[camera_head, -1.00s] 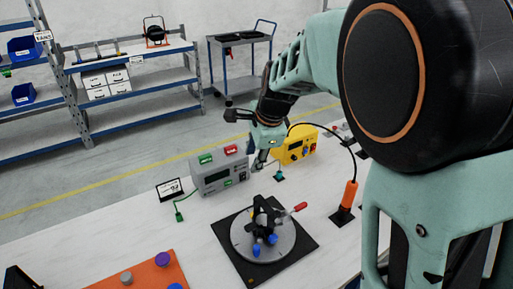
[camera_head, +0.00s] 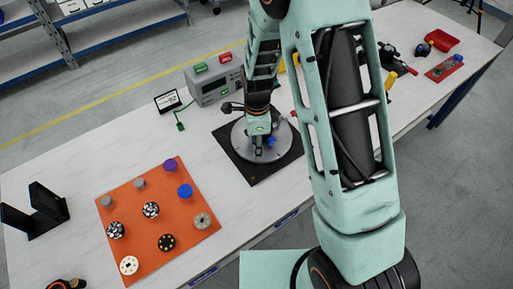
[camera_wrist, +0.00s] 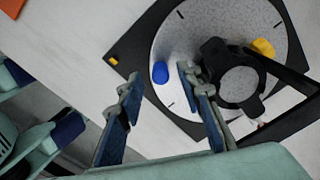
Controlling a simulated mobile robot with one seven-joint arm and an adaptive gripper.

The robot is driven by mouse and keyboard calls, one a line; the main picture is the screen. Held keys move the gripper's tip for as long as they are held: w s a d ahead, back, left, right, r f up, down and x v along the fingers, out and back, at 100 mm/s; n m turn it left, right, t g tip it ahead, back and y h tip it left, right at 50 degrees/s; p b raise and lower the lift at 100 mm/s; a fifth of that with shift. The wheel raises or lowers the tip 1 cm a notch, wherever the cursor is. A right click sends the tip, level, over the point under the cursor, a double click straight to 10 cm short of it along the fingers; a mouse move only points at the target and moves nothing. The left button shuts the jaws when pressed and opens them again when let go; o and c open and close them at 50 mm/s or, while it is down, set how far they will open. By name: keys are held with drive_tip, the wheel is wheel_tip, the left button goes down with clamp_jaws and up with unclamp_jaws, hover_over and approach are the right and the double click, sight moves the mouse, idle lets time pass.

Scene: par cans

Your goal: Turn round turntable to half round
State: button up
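The turntable is a round grey disc (camera_head: 240,143) on a black square base (camera_head: 252,174) on the white bench. The wrist view shows the speckled disc (camera_wrist: 205,25) with dark edge ticks, a blue peg (camera_wrist: 160,72), a yellow peg (camera_wrist: 263,47) and a black ring-shaped fixture (camera_wrist: 210,55). In the head view, my gripper (camera_head: 258,147) is low over the disc and hides much of it. In the wrist view, my gripper (camera_wrist: 158,80) is open, its fingers apart. The blue peg appears between and just beyond the fingertips; contact cannot be told.
An orange mat (camera_head: 145,195) with several coloured and patterned knobs lies left of the turntable. A grey instrument box (camera_head: 215,80) and a small sign (camera_head: 167,101) stand behind it. A black bracket (camera_head: 45,205) stands at the far left. Bare bench lies between mat and turntable.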

drive_tip(key=shift+f, duration=1.2)
drive_tip(key=shift+c, duration=0.2)
clamp_jaws()
